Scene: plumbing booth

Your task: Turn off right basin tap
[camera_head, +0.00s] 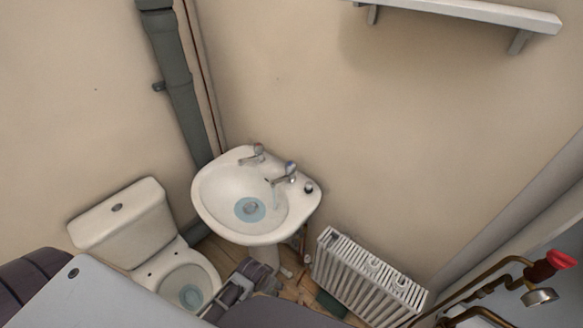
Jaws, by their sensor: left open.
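The white basin (215,210) is in the middle of the camera_head view, with two chrome taps at its back edge. The right basin tap (288,171) has its spout over the bowl, and a faint bluish stream shows below it. The left basin tap (258,151) is further left along the rim. Bluish water (249,208) lies around the drain. My left gripper (250,272) is low in front of the basin, below its rim and well apart from both taps. It is open and partly hidden by my own body. My right gripper is not in view.
A toilet (128,228) stands left of the basin. A white radiator (365,278) stands to its right, with copper pipes and a red valve handle (560,259) further right. A grey pipe (177,85) runs up the corner. A shelf (465,12) is above. Space over the basin is clear.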

